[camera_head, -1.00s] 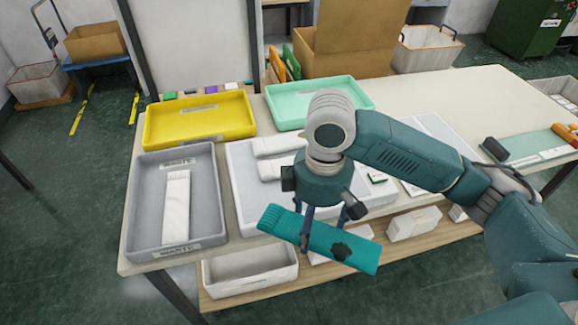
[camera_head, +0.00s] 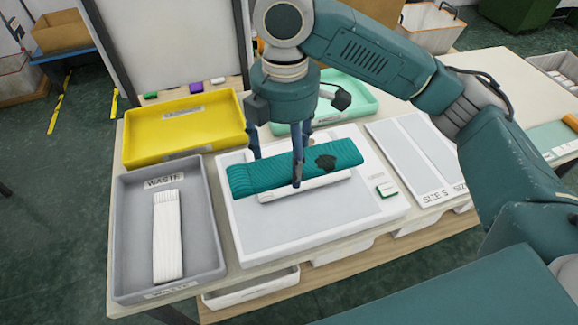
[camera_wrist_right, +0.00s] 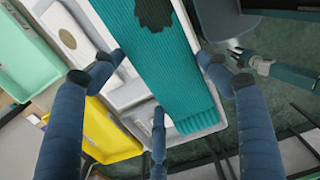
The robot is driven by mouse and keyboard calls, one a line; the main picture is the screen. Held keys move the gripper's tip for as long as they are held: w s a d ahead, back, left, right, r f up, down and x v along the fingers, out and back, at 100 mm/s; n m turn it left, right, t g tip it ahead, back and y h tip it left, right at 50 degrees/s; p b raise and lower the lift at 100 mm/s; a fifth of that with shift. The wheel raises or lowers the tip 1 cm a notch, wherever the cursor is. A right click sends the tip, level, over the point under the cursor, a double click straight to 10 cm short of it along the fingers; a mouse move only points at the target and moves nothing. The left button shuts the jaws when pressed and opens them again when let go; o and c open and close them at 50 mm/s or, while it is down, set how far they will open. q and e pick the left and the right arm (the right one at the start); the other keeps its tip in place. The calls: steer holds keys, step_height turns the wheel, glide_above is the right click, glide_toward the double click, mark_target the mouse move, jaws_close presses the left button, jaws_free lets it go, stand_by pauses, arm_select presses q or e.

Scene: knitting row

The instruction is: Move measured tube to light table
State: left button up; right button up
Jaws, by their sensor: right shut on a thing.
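A teal knitted tube (camera_head: 338,156) with a dark patch is held in my right gripper (camera_head: 280,165), whose dark blue fingers are around it. The tube lies level over the white light table (camera_head: 300,240); whether it touches anything below is unclear. A white tube (camera_head: 310,188) shows on the table just under its front edge. In the right wrist view the teal tube (camera_wrist_right: 165,60) runs between the fingers of the right gripper (camera_wrist_right: 160,65). A small teal-and-grey jaw, perhaps my left gripper (camera_wrist_right: 245,57), shows at upper right there, too small to read.
A grey waste tray (camera_head: 125,240) with a white tube (camera_head: 168,235) stands left. A yellow tray (camera_head: 150,135) and a mint tray (camera_head: 355,105) are behind. A size board (camera_head: 415,155) lies right. The light table's front is clear.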

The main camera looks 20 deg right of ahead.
steer(key=shift+w+f, duration=0.35)
steer(key=shift+f, duration=0.55)
step_height(320, 180, down, 6)
steer(key=s+p, duration=0.1)
glide_above(287, 216)
step_height(287, 216, down, 4)
step_height(287, 216, down, 4)
steer(key=shift+f+p, duration=0.15)
steer(key=shift+p, duration=0.45)
step_height(287, 216, down, 3)
steer(key=shift+w+f, duration=0.1)
steer(key=shift+f, duration=0.1)
arm_select(q)
steer(key=shift+s+d+r, duration=0.1)
steer(key=shift+s+r, duration=0.35)
steer(key=shift+r, duration=0.2)
steer(key=shift+s+d+r, duration=0.1)
steer(key=shift+s+r, duration=0.3)
steer(key=shift+r, duration=0.25)
arm_select(e)
steer(key=shift+f, duration=0.15)
arm_select(q)
steer(key=shift+a, duration=0.1)
arm_select(e)
steer(key=o, duration=1)
steer(key=shift+c, duration=0.2)
arm_select(q)
steer(key=shift+w, duration=0.1)
